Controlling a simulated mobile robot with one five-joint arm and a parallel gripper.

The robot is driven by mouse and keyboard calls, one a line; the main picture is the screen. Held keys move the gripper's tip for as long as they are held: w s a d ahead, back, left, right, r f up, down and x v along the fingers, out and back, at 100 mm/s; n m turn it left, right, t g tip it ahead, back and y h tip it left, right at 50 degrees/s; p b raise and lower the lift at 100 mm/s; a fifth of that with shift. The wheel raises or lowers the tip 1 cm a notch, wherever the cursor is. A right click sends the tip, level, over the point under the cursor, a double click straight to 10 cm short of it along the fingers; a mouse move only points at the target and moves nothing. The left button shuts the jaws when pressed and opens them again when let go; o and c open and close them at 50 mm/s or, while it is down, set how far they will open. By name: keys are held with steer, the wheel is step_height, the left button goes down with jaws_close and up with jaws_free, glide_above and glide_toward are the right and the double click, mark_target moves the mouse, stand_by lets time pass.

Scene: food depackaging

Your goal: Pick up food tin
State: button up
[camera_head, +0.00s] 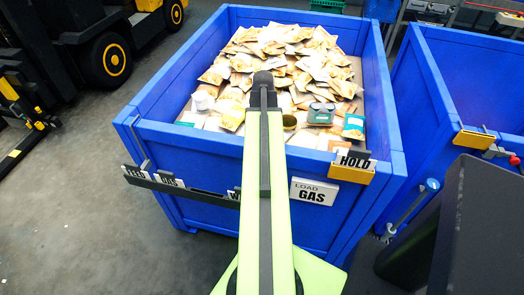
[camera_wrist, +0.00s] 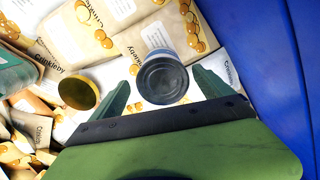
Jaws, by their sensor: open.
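A food tin (camera_wrist: 162,80) with a dark grey end and a blue and white side lies between the fingers of my gripper (camera_wrist: 161,77) in the wrist view. The two green fingers are open, one on each side of it, with small gaps; I cannot tell how deep they reach. A second tin with a gold lid (camera_wrist: 78,90) lies left of the left finger. My arm hides the middle of the load there, and the fingertips are not visible.
A large blue bin (camera_head: 210,138) holds many paper food packs (camera_head: 290,55). In the wrist view its blue wall (camera_wrist: 295,60) stands close on the right. Another blue bin (camera_head: 440,85) stands to the right, and a forklift (camera_head: 85,45) at upper left.

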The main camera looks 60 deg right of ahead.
steer(key=f+b, duration=0.2)
steer(key=f, duration=0.1)
steer(key=f+b, duration=0.2)
steer(key=b, duration=0.1)
steer(key=shift+s+a+f, duration=0.1)
steer(key=shift+a+f, duration=0.1)
steer(key=shift+f, duration=0.2)
steer(key=shift+r, duration=0.2)
steer(key=c, duration=1.8)
